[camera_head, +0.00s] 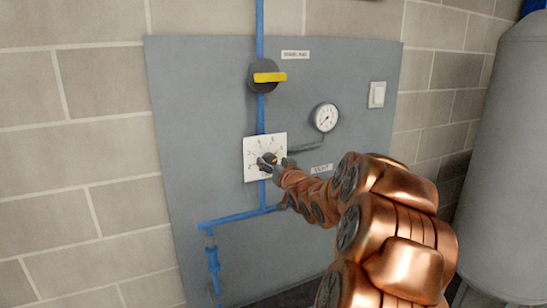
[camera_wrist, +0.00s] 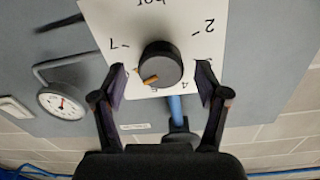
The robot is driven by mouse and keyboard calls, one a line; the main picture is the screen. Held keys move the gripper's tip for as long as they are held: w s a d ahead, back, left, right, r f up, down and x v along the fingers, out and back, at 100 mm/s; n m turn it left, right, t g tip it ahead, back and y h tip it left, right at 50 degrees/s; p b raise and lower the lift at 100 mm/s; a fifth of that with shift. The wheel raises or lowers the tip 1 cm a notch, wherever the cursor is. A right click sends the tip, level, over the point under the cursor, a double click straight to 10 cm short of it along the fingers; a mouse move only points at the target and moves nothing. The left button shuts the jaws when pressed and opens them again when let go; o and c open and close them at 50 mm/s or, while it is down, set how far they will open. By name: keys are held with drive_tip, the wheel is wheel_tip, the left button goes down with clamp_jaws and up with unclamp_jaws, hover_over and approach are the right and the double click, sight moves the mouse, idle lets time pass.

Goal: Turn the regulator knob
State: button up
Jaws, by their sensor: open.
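The regulator knob (camera_wrist: 160,64) is a round black knob with an orange pointer mark, in the middle of a white dial plate (camera_wrist: 190,20) with printed numbers. In the head view the dial plate (camera_head: 251,147) is on the grey wall panel, and the knob (camera_head: 268,158) is partly hidden by my gripper (camera_head: 272,164). In the wrist view my gripper (camera_wrist: 160,84) is open, with one finger on each side of the knob. Gaps show between both fingers and the knob.
A valve with a yellow handle (camera_head: 269,77) sits above the dial on a blue pipe (camera_head: 260,30). A pressure gauge (camera_head: 325,117) and a white switch (camera_head: 377,95) are to the right. A large grey tank (camera_head: 505,150) stands at far right.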

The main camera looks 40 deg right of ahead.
drive_tip(key=shift+p+x, duration=0.3)
drive_tip(key=shift+x, duration=0.8)
drive_tip(key=shift+c, duration=0.2)
